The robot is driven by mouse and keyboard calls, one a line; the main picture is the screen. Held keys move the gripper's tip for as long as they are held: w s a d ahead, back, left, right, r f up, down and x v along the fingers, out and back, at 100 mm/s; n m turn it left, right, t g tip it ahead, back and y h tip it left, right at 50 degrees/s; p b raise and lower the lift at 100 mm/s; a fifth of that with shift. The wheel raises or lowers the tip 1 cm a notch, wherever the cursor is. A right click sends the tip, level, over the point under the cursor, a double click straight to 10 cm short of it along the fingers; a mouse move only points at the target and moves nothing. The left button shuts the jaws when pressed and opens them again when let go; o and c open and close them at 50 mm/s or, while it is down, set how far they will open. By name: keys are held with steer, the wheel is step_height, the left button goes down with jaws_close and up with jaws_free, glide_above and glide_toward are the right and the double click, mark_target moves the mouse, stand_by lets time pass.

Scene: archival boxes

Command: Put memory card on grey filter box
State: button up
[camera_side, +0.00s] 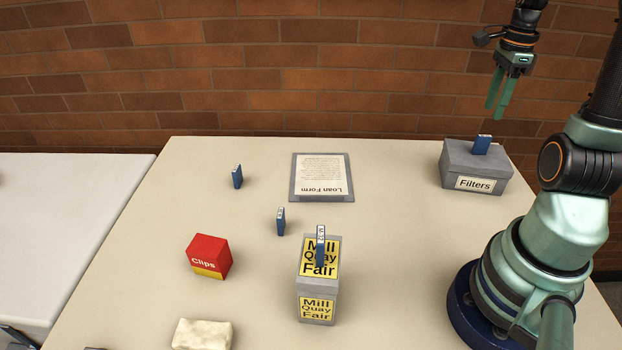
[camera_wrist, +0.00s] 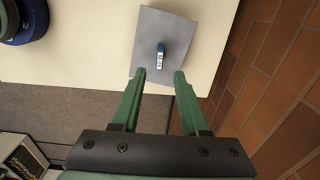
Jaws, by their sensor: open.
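The grey filter box (camera_side: 457,162), labelled "Filters", stands at the back right of the table. A blue memory card (camera_side: 482,144) stands upright on its lid. In the wrist view the card (camera_wrist: 161,50) shows a white label end and stands near the middle of the grey lid (camera_wrist: 172,22). My gripper (camera_side: 498,107) is open and empty, above the filter box and apart from the card. In the wrist view the gripper's fingertips (camera_wrist: 160,75) are spread, with the card just beyond the gap between them.
Similar blue cards stand on the table (camera_side: 237,177), (camera_side: 280,221) and on the "Mill Quay Fair" box (camera_side: 317,287). A red Clips box (camera_side: 209,256), a pale block (camera_side: 202,334) and a Loan Form board (camera_side: 321,177) lie around. The table centre right is clear.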

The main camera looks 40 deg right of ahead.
steer(key=w+a+r+n+t, duration=0.1)
steer(key=w+a+r+n, duration=0.15)
steer(key=a+n, duration=0.25)
steer(key=w+a+r+n+t+h, duration=0.1)
steer(key=w+a+r+n, duration=0.1)
steer(key=w+a+n, duration=0.3)
steer(key=a+r+n+t, duration=0.1)
steer(key=a+r+n, duration=0.1)
steer(key=a+n, duration=0.3)
steer(key=a+n+t+y, duration=0.1)
steer(key=a+n+t, duration=0.1)
steer(key=a+n, duration=1)
steer(key=a, duration=0.3)
steer(key=shift+a+f+t, duration=0.2)
steer(key=shift+a+t, duration=0.05)
steer(key=shift+t, duration=0.05)
